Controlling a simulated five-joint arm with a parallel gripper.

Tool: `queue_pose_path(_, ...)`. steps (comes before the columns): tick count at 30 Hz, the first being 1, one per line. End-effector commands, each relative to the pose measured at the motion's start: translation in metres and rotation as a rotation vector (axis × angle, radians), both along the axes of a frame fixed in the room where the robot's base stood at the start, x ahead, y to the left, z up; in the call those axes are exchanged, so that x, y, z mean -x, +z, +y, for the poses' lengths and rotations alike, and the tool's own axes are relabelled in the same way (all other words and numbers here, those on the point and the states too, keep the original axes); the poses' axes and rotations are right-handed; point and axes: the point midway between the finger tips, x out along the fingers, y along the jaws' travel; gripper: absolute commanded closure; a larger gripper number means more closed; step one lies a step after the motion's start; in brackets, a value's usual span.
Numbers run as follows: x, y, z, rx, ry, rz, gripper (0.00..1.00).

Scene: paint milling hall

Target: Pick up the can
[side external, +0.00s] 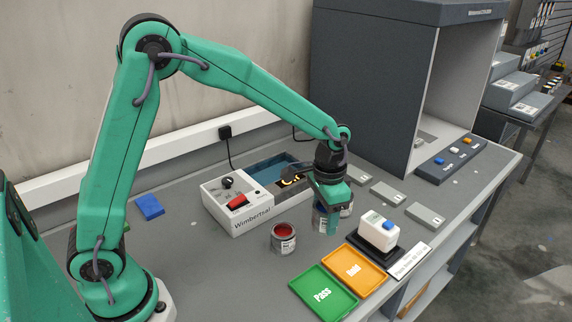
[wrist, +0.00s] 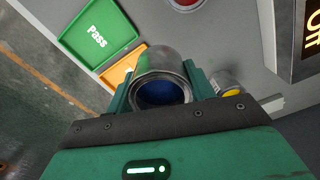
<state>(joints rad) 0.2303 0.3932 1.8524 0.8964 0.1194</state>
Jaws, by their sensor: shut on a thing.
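A metal can with dark blue paint (wrist: 162,93) sits between the green fingers of my gripper (wrist: 160,88) in the wrist view, which are shut on its sides. In the side external view my gripper (side external: 329,203) points down and hides part of the can (side external: 321,219). The can looks upright; I cannot tell whether its base touches the bench. A second can with red paint (side external: 283,238) stands to the left, apart from my gripper, and its rim also shows at the top of the wrist view (wrist: 185,4).
A white Wimbertsal machine (side external: 240,205) stands behind left. Green Pass (side external: 322,293) and orange (side external: 353,267) trays lie in front. A white block with a blue button (side external: 379,232) stands right of them. A dark booth (side external: 375,95) rises behind. Grey plates (side external: 385,192) lie to the right.

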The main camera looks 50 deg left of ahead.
Motion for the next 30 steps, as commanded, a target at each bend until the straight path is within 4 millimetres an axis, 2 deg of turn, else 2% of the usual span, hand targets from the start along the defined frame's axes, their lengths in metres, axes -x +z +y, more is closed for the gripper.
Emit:
queue_pose_path(3,0.007,0.009,-0.012,0.001,-0.003,-0.003,0.73)
queue_pose_path(9,0.014,0.015,-0.020,0.000,-0.001,-0.001,0.73)
queue_pose_path(30,0.013,0.016,-0.019,0.000,0.006,-0.001,0.73)
